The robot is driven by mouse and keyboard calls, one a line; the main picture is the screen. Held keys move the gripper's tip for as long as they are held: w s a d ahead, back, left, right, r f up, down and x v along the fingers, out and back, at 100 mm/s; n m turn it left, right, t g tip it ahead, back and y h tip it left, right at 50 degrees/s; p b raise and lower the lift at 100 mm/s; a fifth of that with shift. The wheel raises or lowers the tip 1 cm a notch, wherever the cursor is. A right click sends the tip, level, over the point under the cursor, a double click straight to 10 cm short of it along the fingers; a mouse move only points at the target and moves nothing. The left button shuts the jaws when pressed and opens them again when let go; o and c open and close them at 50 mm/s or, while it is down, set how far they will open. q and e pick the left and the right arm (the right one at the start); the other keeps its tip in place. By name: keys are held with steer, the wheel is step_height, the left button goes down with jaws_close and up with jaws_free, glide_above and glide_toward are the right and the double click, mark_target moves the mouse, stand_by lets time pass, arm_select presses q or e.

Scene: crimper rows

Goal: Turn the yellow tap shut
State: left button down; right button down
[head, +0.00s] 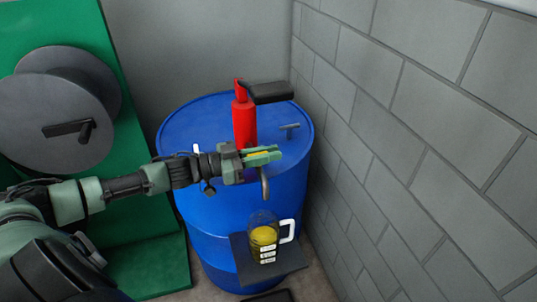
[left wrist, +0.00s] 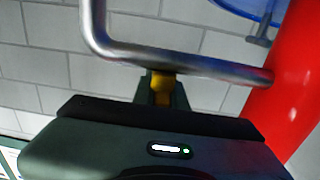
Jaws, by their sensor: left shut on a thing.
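The yellow tap (head: 258,154) is mostly hidden by my left gripper in the head view. In the left wrist view a small piece of the yellow tap (left wrist: 162,84) shows just below the bent metal spout pipe (left wrist: 180,60). My left gripper (head: 266,157) is shut on the tap, in front of the red pump body (head: 244,122). The spout's end (head: 265,188) hangs down over a clear measuring jug (head: 263,221), which has yellow liquid in it. I cannot tell the tap's exact angle. My right gripper is not in view.
The red pump stands on a blue drum (head: 200,225) with a black lever (head: 270,92). The jug stands on a dark shelf (head: 292,262) at the drum's front. A grey block wall (head: 420,130) is close on the right. A green stand with a grey reel (head: 45,120) is at left.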

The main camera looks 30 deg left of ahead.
arm_select(q)
steer(key=c, duration=1.4)
jaws_free()
steer(key=shift+c, duration=0.2)
steer(key=shift+s, duration=0.1)
steer(key=v, duration=0.7)
steer(key=shift+s+a+p, duration=0.2)
steer(key=shift+a+p, duration=0.1)
steer(key=shift+p, duration=0.15)
